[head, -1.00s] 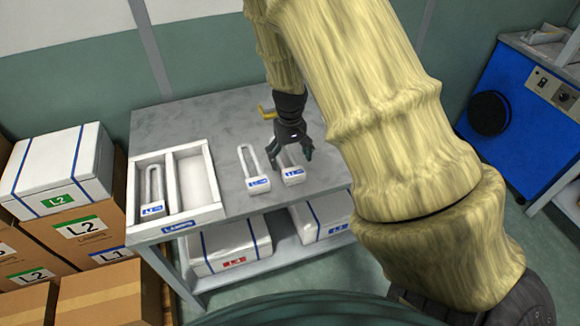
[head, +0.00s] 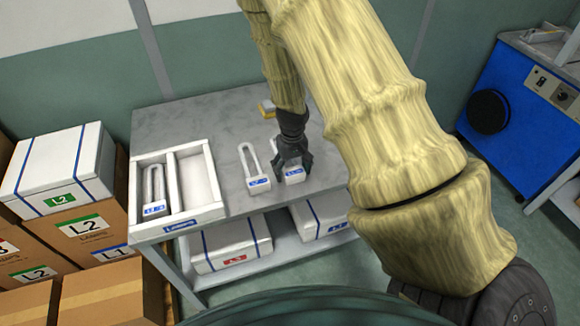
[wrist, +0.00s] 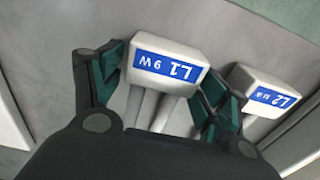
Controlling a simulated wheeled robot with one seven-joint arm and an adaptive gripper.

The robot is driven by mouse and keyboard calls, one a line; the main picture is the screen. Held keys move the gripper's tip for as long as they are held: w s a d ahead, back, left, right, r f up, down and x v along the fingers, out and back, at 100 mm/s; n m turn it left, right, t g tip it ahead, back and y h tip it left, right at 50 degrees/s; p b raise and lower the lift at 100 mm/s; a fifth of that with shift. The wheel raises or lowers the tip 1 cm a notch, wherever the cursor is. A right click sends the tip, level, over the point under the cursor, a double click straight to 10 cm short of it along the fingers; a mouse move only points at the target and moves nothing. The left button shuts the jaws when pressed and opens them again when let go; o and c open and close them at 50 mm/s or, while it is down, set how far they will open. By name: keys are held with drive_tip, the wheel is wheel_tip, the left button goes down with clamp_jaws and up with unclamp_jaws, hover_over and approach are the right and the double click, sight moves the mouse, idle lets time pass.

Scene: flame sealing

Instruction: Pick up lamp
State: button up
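A white lamp with a blue "L1 9W" label (wrist: 165,68) shows between my fingers in the wrist view. In the head view this lamp (head: 295,176) lies on the grey table, mostly hidden under my gripper (head: 292,160). In the wrist view my gripper (wrist: 160,78) is open, with one green-padded finger on each side of the lamp's base. The pads are close to the base; I see no clear grip. A second white U-shaped lamp (head: 258,182) lies just left of it; its label reads L2 in the wrist view (wrist: 268,92).
A white divided tray (head: 190,218) stands on the table's left, with one lamp (head: 154,190) in its left compartment and the right one empty. Labelled boxes (head: 85,238) stand left; a blue machine (head: 520,95) stands right.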

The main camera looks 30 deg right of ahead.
drive_tip(key=c, duration=0.7)
